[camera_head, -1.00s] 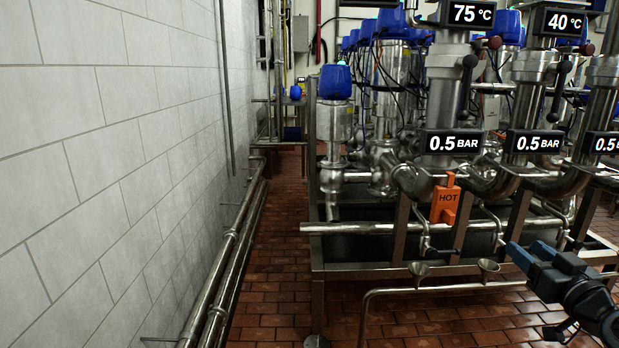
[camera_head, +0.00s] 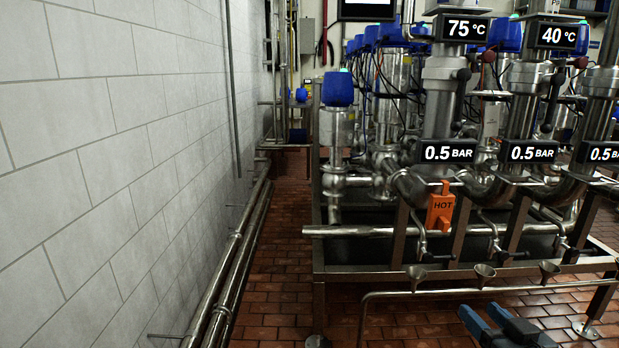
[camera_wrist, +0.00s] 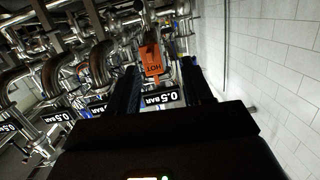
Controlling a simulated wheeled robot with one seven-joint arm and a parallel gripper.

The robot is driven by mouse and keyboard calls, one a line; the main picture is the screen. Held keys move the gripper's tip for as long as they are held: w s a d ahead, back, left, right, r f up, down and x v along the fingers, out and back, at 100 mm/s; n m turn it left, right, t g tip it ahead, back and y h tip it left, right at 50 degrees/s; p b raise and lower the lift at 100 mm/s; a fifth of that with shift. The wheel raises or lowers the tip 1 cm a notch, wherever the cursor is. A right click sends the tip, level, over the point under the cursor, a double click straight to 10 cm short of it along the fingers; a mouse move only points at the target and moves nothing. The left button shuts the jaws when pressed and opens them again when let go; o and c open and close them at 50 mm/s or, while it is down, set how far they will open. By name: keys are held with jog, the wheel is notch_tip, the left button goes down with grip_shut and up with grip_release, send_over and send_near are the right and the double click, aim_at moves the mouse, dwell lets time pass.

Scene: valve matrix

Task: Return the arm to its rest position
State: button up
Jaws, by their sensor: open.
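My gripper (camera_head: 482,312) shows at the bottom right of the head view, with its two blue fingertips apart and nothing between them. Most of my arm is below the picture edge. In the wrist view the dark fingers (camera_wrist: 159,70) stand apart, and the orange HOT tag (camera_wrist: 151,60) appears between them in the background, rotated. In the head view this tag (camera_head: 440,208) hangs on the valve pipework (camera_head: 480,182), well above and beyond my gripper. I see no contact between gripper and pipes.
A steel frame (camera_head: 400,270) carries the pipes, with small funnels (camera_head: 417,271) at its front. A low horizontal pipe (camera_head: 450,291) runs close to my gripper. A white tiled wall (camera_head: 100,170) with floor pipes (camera_head: 235,265) stands left. Brick floor (camera_head: 285,240) is clear between.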

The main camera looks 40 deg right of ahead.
jog(key=s+a+r+n+y+p, duration=0.1)
jog(key=s+a+n+y+p, duration=0.1)
jog(key=a, duration=0.8)
jog(key=s+a+n+y+p, duration=0.1)
jog(key=s+a+y+p, duration=0.15)
jog(key=a, duration=0.65)
jog(key=s+a+r+n+t+y+p, duration=0.1)
jog(key=s+a+r+n+y+p, duration=0.2)
jog(key=s+a+r, duration=0.6)
jog(key=a+n+y, duration=0.1)
jog(key=a+y, duration=0.1)
jog(key=a, duration=0.1)
jog(key=shift+s+n+t, duration=0.3)
jog(key=shift+s, duration=0.1)
jog(key=shift+a+f, duration=0.1)
